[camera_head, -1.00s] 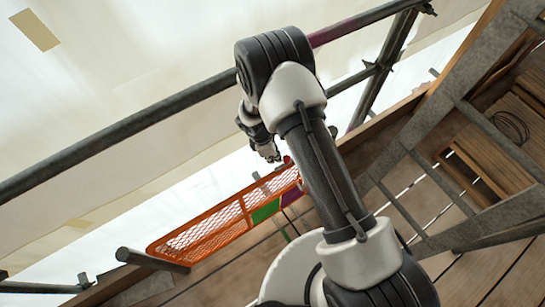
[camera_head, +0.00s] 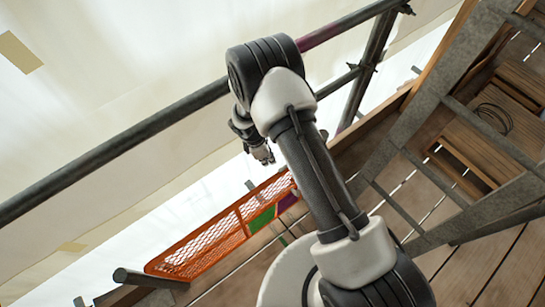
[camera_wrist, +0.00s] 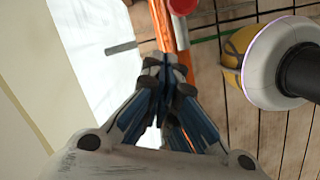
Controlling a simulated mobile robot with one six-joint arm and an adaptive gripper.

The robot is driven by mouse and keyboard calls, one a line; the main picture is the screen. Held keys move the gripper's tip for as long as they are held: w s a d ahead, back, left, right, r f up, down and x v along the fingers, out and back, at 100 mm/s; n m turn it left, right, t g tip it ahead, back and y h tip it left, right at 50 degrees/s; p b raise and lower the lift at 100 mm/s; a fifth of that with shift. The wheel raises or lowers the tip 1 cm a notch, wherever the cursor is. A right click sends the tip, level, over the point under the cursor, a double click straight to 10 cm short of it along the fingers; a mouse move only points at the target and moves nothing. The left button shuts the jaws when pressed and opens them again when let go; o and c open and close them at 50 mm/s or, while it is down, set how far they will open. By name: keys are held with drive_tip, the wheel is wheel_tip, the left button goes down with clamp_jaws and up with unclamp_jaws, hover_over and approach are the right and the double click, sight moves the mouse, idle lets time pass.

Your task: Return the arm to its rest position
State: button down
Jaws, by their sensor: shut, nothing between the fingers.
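My gripper (camera_head: 263,155) hangs at the end of my bent arm, left of my arm's dark link in the head view. In the wrist view my gripper (camera_wrist: 166,72) has its fingers drawn together, with nothing between them. It is above and apart from the orange mesh basket (camera_head: 215,230), near that basket's upper right end. An orange strip, seemingly the same basket (camera_wrist: 152,22), runs behind the fingertips in the wrist view.
A grey rail (camera_head: 120,142) crosses behind my arm. A ladder-like metal frame (camera_head: 445,85) stands at right over wooden planks (camera_head: 490,265). A wooden crate (camera_head: 500,115) with a coiled cable lies far right. Pale sheeting (camera_head: 120,60) hangs at left. A red round object (camera_wrist: 183,6) shows in the wrist view.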

drive_tip(key=p+v, duration=0.3)
drive_tip(key=v, duration=0.7)
drive_tip(key=shift+p, duration=0.3)
drive_tip(key=shift+a, duration=0.1)
drive_tip(key=s+d+r+m+t, duration=0.1)
drive_tip(key=d+r+m, duration=0.2)
drive_tip(key=r, duration=0.6)
drive_tip(key=s+d+r+m+y, duration=0.1)
drive_tip(key=s+d+r+m, duration=0.15)
drive_tip(key=r, duration=0.75)
drive_tip(key=s+d+r+m+t, duration=0.1)
drive_tip(key=d+r+m, duration=0.3)
drive_tip(key=r, duration=0.5)
drive_tip(key=s+d+r+m, duration=0.1)
drive_tip(key=s+r+m, duration=0.2)
drive_tip(key=s, duration=0.3)
drive_tip(key=s+d+r+m+t+y, duration=0.1)
drive_tip(key=s+d+r+m, duration=0.1)
drive_tip(key=s, duration=0.5)
drive_tip(key=s+d+r+m+t, duration=0.1)
drive_tip(key=s+d+r+m, duration=0.1)
drive_tip(key=s+r+m, duration=0.3)
drive_tip(key=shift+s+r+y, duration=0.3)
drive_tip(key=shift+s+y, duration=0.1)
drive_tip(key=shift+s, duration=0.55)
drive_tip(key=shift+a, duration=0.15)
